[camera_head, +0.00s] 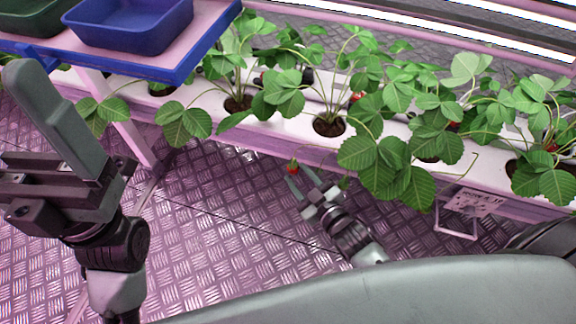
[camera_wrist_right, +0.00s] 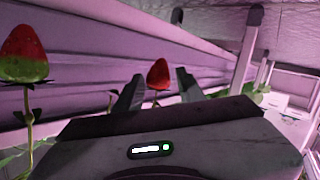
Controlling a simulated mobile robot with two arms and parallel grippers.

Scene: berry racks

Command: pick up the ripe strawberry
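A red strawberry (camera_head: 292,169) hangs below the front of the white planter in the head view. My right gripper (camera_head: 299,178) is open, its fingertips close to this berry. In the right wrist view a red strawberry (camera_wrist_right: 158,75) shows between the spread fingers of my right gripper (camera_wrist_right: 158,90), with gaps on both sides; whether it sits fully between them is unclear. A second strawberry (camera_wrist_right: 25,55), red with a pale green end, is at the left of that view. My left gripper (camera_head: 62,130) is at the left of the head view; its opening cannot be made out.
The white planter (camera_head: 290,150) with several leafy plants (camera_head: 385,170) runs across. A blue crate (camera_head: 130,25) and a dark green one (camera_head: 30,15) stand on a shelf at upper left. The floor (camera_head: 215,220) below is clear.

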